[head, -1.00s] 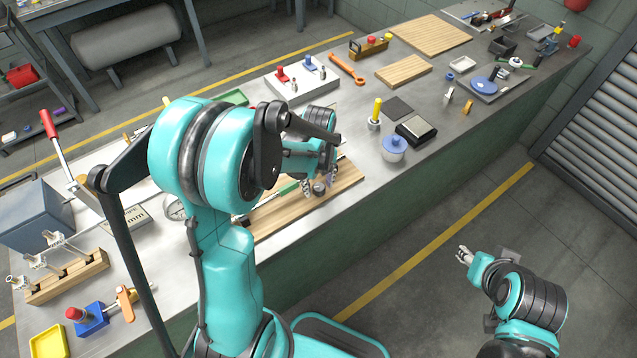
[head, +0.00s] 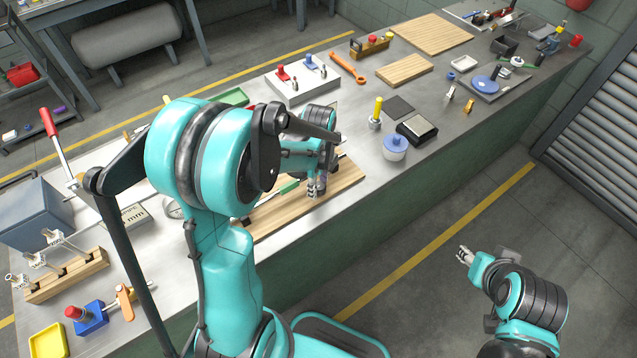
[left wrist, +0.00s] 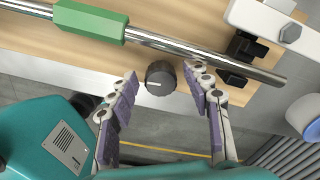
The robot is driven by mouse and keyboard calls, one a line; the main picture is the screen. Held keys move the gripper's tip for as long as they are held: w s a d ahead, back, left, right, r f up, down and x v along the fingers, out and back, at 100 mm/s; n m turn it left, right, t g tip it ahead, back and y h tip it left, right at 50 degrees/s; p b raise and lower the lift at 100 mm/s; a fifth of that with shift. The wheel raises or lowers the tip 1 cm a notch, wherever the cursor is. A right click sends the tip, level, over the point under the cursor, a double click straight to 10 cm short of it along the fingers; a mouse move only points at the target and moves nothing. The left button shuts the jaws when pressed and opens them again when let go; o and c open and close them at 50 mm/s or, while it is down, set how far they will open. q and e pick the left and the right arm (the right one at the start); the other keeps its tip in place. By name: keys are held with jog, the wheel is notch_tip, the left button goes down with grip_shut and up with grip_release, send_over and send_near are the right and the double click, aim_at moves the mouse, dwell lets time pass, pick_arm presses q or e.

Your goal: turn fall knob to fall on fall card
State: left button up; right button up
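A black round knob (left wrist: 160,78) with a short pale mark on its left side shows in the left wrist view, by the edge of the wooden board (left wrist: 45,42). My left gripper (left wrist: 162,77) is open, with one fingertip to each side of the knob; I see gaps, so it does not look gripped. In the head view my left gripper (head: 315,189) is over the front edge of the board (head: 338,190) and hides the knob. I cannot make out a fall card. My right gripper (head: 465,255) hangs over the floor, away from the bench; its finger opening is too small to judge.
A steel rod with a green grip (left wrist: 90,22) lies on the board beyond the knob. A white bracket (left wrist: 275,28) with black clamps is at the right. A blue-lidded jar (head: 395,147) and a black box (head: 417,129) stand right of the board.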

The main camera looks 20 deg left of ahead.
pick_arm(q)
jog(key=shift+r, duration=0.2)
jog(key=shift+r+p, duration=0.75)
jog(key=shift+r, duration=0.1)
notch_tip(320, 180, up, 6)
jog(key=p, duration=0.4)
dwell(0.3)
